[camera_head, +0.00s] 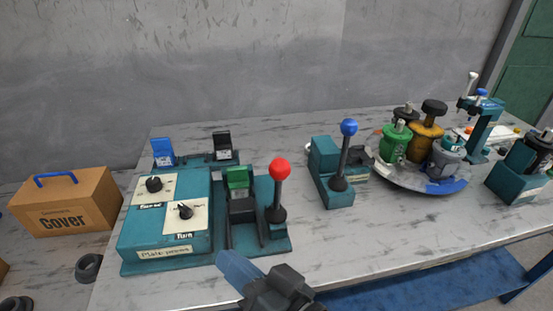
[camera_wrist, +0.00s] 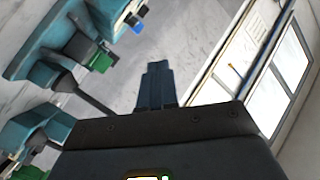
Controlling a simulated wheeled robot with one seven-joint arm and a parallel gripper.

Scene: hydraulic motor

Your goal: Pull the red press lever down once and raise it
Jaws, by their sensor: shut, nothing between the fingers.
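The red-knobbed press lever (camera_head: 279,169) stands upright on the right side of the teal press (camera_head: 270,240), its dark shaft rising from a black boot. A green block (camera_head: 237,178) sits on the press beside it. My gripper (camera_head: 224,257) is shut and empty, with its blue fingers low in front of the press and apart from the lever. In the wrist view the shut fingers (camera_wrist: 157,68) point over the bare table. The green block (camera_wrist: 102,62) shows at the left there, and the red knob is not visible.
A teal control box (camera_head: 165,225) with two dials stands left of the press. A blue-knobbed lever unit (camera_head: 349,127) stands to its right, then a round carrier (camera_head: 425,185) with coloured cylinders. A cardboard box (camera_head: 68,205) lies far left. The table front right is clear.

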